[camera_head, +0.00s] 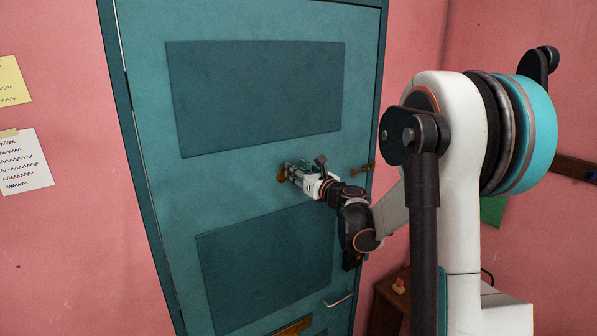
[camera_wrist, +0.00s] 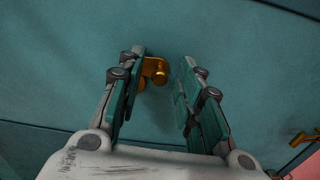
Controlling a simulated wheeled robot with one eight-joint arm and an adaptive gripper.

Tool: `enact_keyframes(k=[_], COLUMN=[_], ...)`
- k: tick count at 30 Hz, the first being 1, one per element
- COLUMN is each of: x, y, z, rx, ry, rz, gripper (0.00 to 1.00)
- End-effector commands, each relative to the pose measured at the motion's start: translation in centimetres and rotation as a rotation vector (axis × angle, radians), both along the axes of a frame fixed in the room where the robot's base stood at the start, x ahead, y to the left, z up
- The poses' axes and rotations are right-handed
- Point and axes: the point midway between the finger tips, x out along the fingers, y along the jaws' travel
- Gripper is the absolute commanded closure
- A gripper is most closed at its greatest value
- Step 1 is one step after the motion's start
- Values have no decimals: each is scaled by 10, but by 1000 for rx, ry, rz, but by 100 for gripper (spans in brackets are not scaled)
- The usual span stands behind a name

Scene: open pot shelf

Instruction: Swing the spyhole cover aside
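The spyhole cover is a small brass piece (camera_wrist: 157,72) on the teal door (camera_head: 190,185). In the wrist view it sits just beyond my fingertips, close to the left finger, which hides part of it. Its brass edge also shows in the head view (camera_head: 281,174), just left of my gripper. My gripper (camera_wrist: 162,75) has its two fingers apart with nothing held between them. In the head view my gripper (camera_head: 291,172) is up against the door between its upper and lower panels. I cannot tell whether the left finger touches the brass piece.
A brass latch (camera_head: 363,168) is on the door's right edge, right of my gripper. A door handle (camera_head: 338,300) and a brass letter plate (camera_head: 292,327) are lower down. A small wooden table (camera_head: 388,292) with a red item stands at the lower right. Paper notes hang on the left wall.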

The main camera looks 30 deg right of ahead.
Motion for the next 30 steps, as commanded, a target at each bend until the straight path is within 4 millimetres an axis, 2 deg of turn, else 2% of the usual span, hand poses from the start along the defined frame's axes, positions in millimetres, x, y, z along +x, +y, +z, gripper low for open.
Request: enact_keyframes(k=[1, 3, 4, 24, 25, 27, 30], x=[0, 0, 0, 0, 0, 0, 0], y=[0, 0, 0, 0, 0, 0, 0], z=[0, 0, 0, 3, 3, 3, 3], rx=[0, 0, 0, -69, -69, -69, -69], ry=[0, 0, 0, -4, -4, -4, -4], rz=[0, 0, 0, 0, 0, 0, 0], gripper=[82, 98, 100, 100, 79, 66, 66])
